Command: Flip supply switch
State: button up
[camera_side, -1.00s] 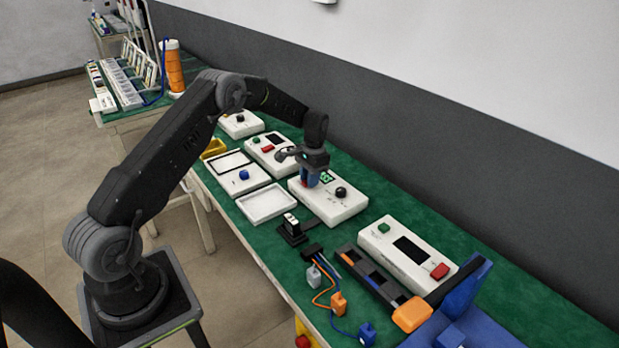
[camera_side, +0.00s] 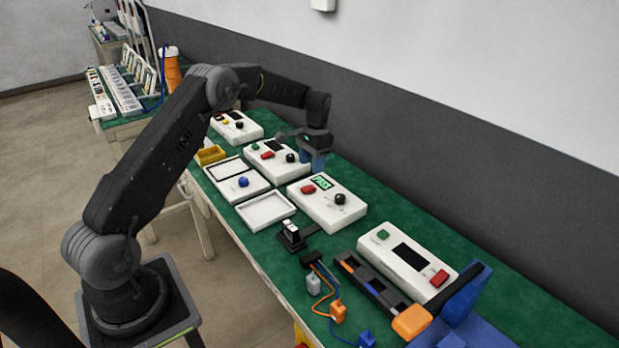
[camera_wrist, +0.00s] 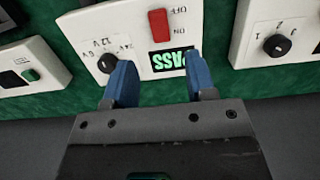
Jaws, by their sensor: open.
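The white supply box (camera_side: 326,213) stands on the green bench in the side view. It carries a red rocker switch (camera_side: 308,189), a lit green display (camera_side: 321,182) reading PASS and a black knob (camera_side: 340,199). In the wrist view the red switch (camera_wrist: 158,26) sits between upside-down OFF and ON labels, beside the PASS display (camera_wrist: 172,59) and a voltage knob (camera_wrist: 107,63). My gripper (camera_side: 313,162) is open and empty, raised above the far side of the box. Its blue fingers (camera_wrist: 160,80) are apart, clear of the switch, and cover part of the panel in the wrist view.
A box with green and red buttons (camera_side: 400,262) stands at right front. A white tray (camera_side: 265,222), a black fixture (camera_side: 291,236) and coloured connectors (camera_side: 338,312) lie near the front edge.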

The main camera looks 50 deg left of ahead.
notch_tip(320, 180, up, 6)
jog(key=shift+w, duration=0.4)
jog(key=shift+r, duration=0.1)
jog(key=s+d+r+t, duration=0.3)
jog(key=s+d+r, duration=0.95)
jog(key=r, duration=0.35)
jog(key=s+d+f+t, duration=0.1)
jog(key=s+d, duration=0.3)
jog(key=s, duration=0.6)
jog(key=s+d+f+t, duration=0.1)
jog(key=s+d+t, duration=0.2)
jog(key=s, duration=0.7)
jog(key=shift+s+d+f, duration=0.2)
jog(key=shift+s+d, duration=0.1)
jog(key=shift+d, duration=0.9)
